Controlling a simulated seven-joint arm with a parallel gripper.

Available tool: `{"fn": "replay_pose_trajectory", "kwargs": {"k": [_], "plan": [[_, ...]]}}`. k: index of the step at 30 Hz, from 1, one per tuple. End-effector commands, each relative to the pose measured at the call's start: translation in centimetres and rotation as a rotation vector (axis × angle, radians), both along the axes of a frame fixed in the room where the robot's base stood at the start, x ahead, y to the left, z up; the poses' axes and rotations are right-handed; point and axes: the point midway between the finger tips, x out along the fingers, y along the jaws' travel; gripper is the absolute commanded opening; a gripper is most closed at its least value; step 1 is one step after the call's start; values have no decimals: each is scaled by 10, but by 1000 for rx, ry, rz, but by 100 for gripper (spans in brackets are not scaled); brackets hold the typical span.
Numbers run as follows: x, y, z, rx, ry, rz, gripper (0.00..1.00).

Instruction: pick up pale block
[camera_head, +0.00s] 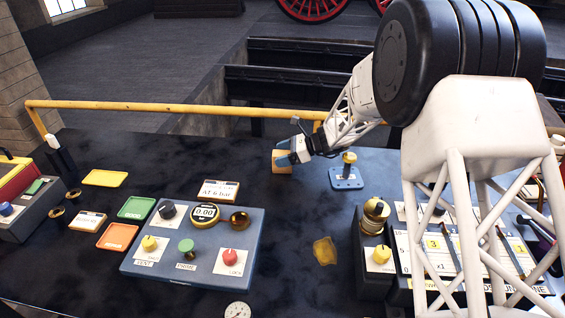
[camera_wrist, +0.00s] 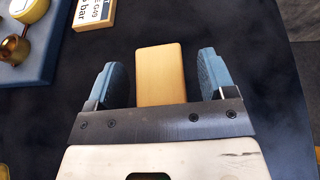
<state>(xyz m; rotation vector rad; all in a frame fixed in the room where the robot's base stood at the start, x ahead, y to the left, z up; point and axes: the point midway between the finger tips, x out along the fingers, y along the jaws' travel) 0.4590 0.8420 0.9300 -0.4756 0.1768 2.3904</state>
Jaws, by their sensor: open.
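The pale block (camera_wrist: 161,75) is a tan, wood-coloured rectangular block on the dark worktop. In the wrist view it lies between the two blue finger pads of my gripper (camera_wrist: 160,82), with a gap of dark worktop on each side. In the head view the block (camera_head: 281,167) shows beside my gripper (camera_head: 291,154), and part of it is hidden by a blue finger. My gripper is open around the block.
A blue stand with a brass-topped lever (camera_head: 347,177) is just right of the block. A blue control panel (camera_head: 135,262) with knobs and a gauge lies to the front left. A small sign (camera_head: 218,190) stands nearby. A yellow rail (camera_head: 180,107) runs behind the worktop.

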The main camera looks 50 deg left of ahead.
Motion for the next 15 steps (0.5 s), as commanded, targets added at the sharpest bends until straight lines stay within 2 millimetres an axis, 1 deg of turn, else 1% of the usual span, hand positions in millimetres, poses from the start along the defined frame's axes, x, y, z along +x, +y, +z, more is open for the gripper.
{"fn": "replay_pose_trajectory", "kwargs": {"k": [5, 15], "plan": [[0, 0, 0, 0, 0, 0, 77], [0, 0, 0, 0, 0, 0, 24]]}}
